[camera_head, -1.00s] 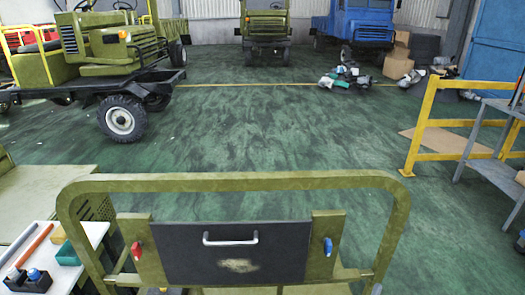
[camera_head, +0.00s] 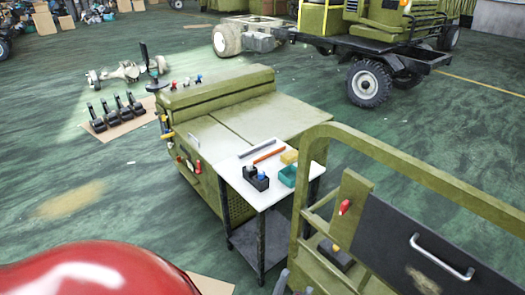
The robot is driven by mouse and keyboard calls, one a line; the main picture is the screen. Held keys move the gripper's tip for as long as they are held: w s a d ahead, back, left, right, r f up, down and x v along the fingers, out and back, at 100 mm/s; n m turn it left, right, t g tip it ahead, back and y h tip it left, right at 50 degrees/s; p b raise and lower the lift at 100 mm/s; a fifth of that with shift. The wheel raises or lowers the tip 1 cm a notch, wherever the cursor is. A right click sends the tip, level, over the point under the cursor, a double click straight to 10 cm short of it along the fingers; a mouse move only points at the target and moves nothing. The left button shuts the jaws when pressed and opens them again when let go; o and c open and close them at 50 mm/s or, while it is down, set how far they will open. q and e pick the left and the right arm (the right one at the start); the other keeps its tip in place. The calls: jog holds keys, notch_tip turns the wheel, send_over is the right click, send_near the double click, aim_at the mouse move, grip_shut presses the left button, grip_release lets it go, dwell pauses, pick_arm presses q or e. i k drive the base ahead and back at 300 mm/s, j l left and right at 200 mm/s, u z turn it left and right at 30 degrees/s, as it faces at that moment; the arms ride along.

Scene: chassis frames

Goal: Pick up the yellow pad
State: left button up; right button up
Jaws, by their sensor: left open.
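The yellow pad (camera_head: 289,157) is a small yellow block. It lies on the white top of a small cart (camera_head: 240,176), behind an open green bin (camera_head: 288,176). My left gripper (camera_head: 292,286) shows only as grey finger tips at the bottom edge, below and in front of the cart, well apart from the pad. It is open, and most of it is cut off by the frame. My right gripper is not in view.
Black holders (camera_head: 256,179), a red-orange bar (camera_head: 269,154) and a grey bar (camera_head: 257,148) share the cart top. A green cabinet (camera_head: 215,140) stands behind it. A green tubular frame (camera_head: 385,155) rises close on the right. A glossy red surface (camera_head: 95,270) fills the lower left.

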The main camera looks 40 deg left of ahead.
aim_at(290, 156)
jog(key=u, duration=1)
